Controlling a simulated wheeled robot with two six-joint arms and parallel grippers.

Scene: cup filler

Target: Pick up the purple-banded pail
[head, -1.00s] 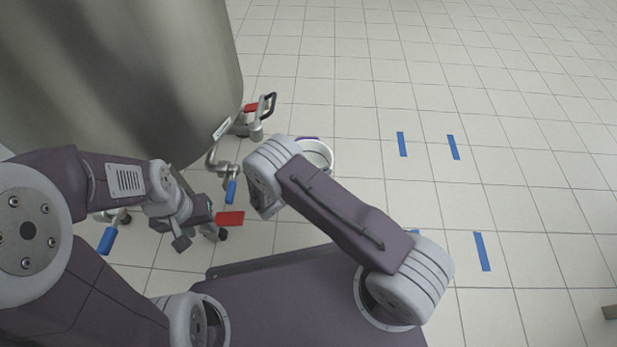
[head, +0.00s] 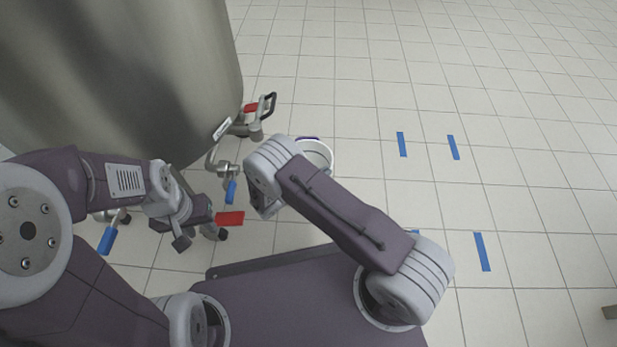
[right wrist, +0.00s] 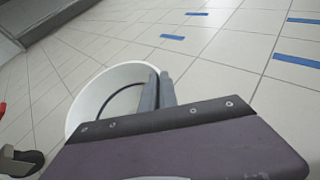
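The purple-banded pail is white and open-topped; in the head view the pail (head: 320,153) stands partly behind my right arm, with a bit of purple band showing at its far side. In the right wrist view the pail (right wrist: 112,84) shows its white inside and a dark curved handle. My right gripper (right wrist: 160,90) has its two grey fingers close together at the pail's right edge, with the rim running between them; it looks shut on the rim. The fingertips' lower ends are hidden. My left gripper (head: 200,212) is at the left, away from the pail, its fingers unclear.
A large metal tank (head: 120,70) stands at the upper left, with pipes and valves with a blue handle (head: 231,192) and a red handle (head: 230,218) close left of the pail. Blue tape strips (head: 402,144) mark the tiled floor (head: 500,80).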

